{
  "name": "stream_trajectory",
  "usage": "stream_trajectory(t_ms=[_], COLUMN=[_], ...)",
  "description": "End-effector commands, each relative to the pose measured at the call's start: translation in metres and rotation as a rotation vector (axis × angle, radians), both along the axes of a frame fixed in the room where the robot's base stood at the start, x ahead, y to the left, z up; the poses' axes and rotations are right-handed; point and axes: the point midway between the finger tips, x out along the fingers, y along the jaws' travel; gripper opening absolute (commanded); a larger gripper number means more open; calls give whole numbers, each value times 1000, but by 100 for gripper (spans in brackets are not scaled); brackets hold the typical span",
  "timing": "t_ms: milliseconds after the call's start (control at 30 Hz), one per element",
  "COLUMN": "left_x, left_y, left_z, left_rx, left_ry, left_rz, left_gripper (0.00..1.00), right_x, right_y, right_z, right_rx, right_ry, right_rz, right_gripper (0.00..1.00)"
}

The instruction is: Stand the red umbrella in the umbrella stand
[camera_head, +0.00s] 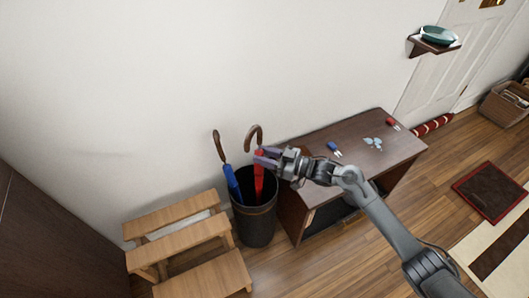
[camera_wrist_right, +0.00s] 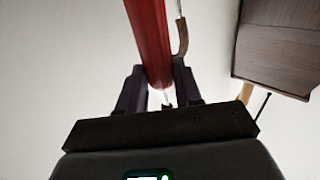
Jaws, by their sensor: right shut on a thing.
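The red umbrella (camera_head: 259,184) is upright with its curved brown handle up. Its lower part goes into the mouth of the dark umbrella stand (camera_head: 256,226), and its tip is hidden. My right gripper (camera_head: 266,158) is shut on the umbrella's upper part, just below the handle. The red umbrella (camera_wrist_right: 149,40) also shows between the two dark fingers (camera_wrist_right: 158,88) in the right wrist view. Whether its tip touches the stand's bottom cannot be seen. My left gripper is in neither view.
A blue umbrella (camera_head: 232,183) leans in the stand's left side. A wooden step stool (camera_head: 185,242) stands left of the stand. A dark table (camera_head: 345,150) with small items stands close to its right. The white wall is behind.

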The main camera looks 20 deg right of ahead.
Motion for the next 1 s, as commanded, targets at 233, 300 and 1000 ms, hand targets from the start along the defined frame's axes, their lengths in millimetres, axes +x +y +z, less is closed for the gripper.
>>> stream_trajectory(t_ms=[233, 300, 1000], left_x=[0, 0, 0], left_y=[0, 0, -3], left_z=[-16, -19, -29], left_rx=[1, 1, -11], left_ry=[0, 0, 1], left_rz=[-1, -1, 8], left_gripper=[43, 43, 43], right_x=[0, 0, 0], right_y=[0, 0, 0], right_z=[-27, -33, -53], right_rx=[1, 1, 1], right_ry=[0, 0, -1], right_rz=[1, 1, 1], right_gripper=[0, 0, 0])
